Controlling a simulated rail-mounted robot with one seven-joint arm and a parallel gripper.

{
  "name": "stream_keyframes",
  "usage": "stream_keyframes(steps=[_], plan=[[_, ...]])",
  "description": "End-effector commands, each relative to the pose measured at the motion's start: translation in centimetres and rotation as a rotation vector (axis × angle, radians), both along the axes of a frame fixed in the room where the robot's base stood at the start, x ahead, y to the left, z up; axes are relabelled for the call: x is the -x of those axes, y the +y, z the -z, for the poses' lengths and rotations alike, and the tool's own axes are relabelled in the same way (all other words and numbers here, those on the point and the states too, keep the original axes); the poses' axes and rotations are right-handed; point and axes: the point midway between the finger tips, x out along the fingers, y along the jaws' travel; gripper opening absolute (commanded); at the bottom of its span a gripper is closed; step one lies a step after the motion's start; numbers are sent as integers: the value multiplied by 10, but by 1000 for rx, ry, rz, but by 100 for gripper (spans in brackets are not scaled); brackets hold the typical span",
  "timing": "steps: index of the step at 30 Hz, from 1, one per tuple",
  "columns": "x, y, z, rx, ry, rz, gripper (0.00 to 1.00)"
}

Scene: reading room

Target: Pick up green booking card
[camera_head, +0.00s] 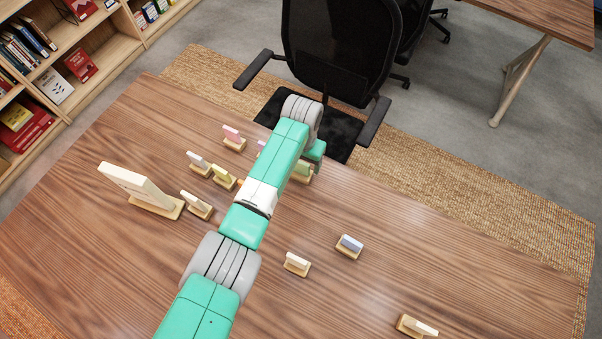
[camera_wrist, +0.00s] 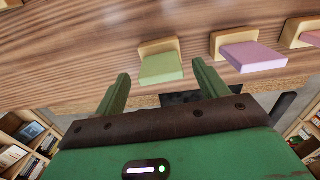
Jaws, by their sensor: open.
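The green booking card (camera_wrist: 162,67) stands in a small wooden base (camera_wrist: 158,45) on the table. In the wrist view it shows between the two fingers of my gripper (camera_wrist: 161,72), which are spread apart and empty. The card looks to lie beyond the fingertips, not held; the exact distance I cannot tell. In the head view the green card (camera_head: 303,167) shows just right of my arm, which hides part of it. My fingers are not clear in that view.
A lilac card (camera_wrist: 254,57) stands close beside the green one. A yellow-green card (camera_head: 222,174), a pink card (camera_head: 232,134) and a blue-grey card (camera_head: 350,243) also stand on the table (camera_head: 400,270). A large cream sign (camera_head: 137,184) is at left. An office chair (camera_head: 340,50) is beyond the edge.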

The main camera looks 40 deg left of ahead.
Motion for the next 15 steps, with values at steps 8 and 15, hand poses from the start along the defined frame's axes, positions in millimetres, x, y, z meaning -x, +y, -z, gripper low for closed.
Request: stream_keyframes(steps=[8,15], plan=[[1,1,30,0,-1,0,73],[1,1,29,0,-1,0,57]])
